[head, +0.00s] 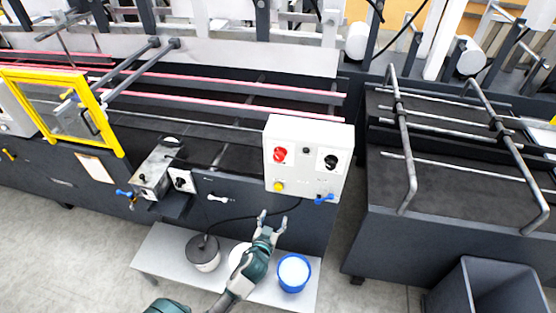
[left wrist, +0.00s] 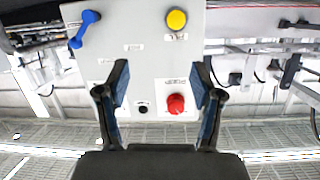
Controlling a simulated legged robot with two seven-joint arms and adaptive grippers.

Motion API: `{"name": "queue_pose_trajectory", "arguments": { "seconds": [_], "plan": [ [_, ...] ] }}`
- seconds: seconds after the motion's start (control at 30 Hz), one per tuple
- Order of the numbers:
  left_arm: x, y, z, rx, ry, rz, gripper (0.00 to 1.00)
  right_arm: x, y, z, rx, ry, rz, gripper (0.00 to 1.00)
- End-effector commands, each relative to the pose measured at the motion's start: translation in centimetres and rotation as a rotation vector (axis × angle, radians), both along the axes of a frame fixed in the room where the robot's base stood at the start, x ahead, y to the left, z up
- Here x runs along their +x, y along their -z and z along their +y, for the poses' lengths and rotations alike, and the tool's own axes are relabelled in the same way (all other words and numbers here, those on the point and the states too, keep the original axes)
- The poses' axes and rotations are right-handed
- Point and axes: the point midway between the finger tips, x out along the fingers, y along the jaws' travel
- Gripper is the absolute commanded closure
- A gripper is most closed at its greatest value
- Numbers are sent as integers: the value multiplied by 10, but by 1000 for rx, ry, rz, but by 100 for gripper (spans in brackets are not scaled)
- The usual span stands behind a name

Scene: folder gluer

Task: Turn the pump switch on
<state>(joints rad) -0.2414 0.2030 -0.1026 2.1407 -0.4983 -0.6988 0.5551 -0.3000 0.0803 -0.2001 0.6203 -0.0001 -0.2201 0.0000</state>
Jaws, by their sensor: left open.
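A pale control box (head: 305,130) on the machine front carries a red knob (head: 279,154), a black dial (head: 330,162), a small black button (head: 306,150), a yellow button (head: 278,186) and a blue lever (head: 323,199). Their labels are unreadable, so I cannot tell which is the pump switch. My left gripper (head: 272,221) is open and empty, just below the box and apart from it. In the left wrist view, the box face (left wrist: 140,60) appears upside down beyond the open fingers (left wrist: 160,88); the black dial is not visible there. My right gripper is not in view.
A bench (head: 165,246) below holds a dark-lidded pot (head: 203,252), a white round item partly behind my arm and a blue tub (head: 294,273). A smaller box with a black knob (head: 180,182) sits left. A grey bin (head: 485,290) stands right.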

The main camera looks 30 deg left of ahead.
Motion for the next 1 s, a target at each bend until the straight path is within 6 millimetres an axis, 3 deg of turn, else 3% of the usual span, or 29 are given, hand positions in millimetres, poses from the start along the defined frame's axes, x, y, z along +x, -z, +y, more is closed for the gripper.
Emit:
{"name": "queue_pose_trajectory", "arguments": {
  "seconds": [0.03, 0.1, 0.23, 0.33, 0.47, 1.0],
  "plan": [
    [-4, -45, 2, -9, -17, -80, 34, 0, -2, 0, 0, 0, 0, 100],
    [-12, -91, 6, -22, -40, -166, 34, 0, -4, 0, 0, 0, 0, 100],
    [-25, -137, 10, -39, -65, -257, 34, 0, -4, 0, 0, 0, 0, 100],
    [-24, -148, 11, -43, -70, -278, 34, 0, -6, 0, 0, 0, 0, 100],
    [-8, -149, 16, -41, -69, -280, 34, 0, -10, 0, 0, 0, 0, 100],
    [110, -149, 50, -42, -68, -278, 34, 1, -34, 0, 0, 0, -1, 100]
  ]
}}
